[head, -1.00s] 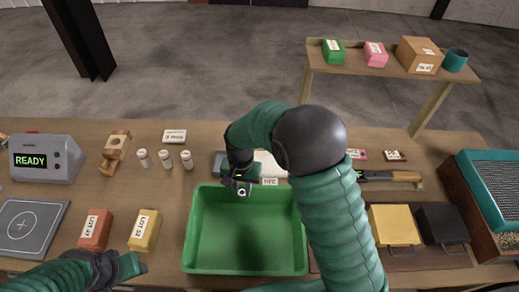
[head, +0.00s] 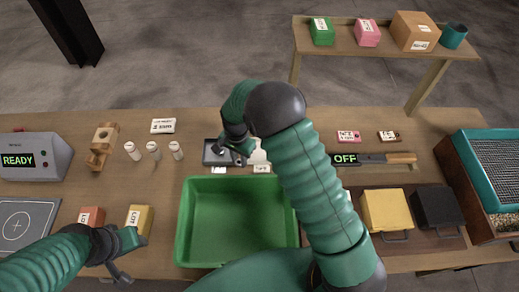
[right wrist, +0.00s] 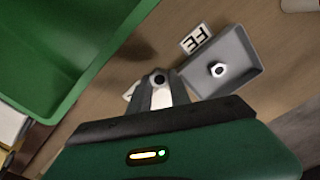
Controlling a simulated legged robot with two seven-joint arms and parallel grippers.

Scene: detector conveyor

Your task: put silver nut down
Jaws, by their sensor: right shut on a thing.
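My right gripper (head: 238,158) is over the back of the table, just behind the green bin (head: 184,225). In the right wrist view its fingers (right wrist: 158,82) are shut on a small nut (right wrist: 159,77) with a dark hole, held at the tips. A grey tray (right wrist: 238,85) labelled FE lies right of the fingertips, and one silver nut (right wrist: 218,70) lies in it. The held nut appears beside the tray, not over its floor. My left gripper (head: 128,250) is low at the left near the yellow box; its jaws are unclear.
A pale tray (head: 259,152) is partly hidden beside my right gripper. White bottles (head: 153,150) stand left of the grey tray. Red (head: 92,216) and yellow (head: 140,218) boxes are near my left gripper.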

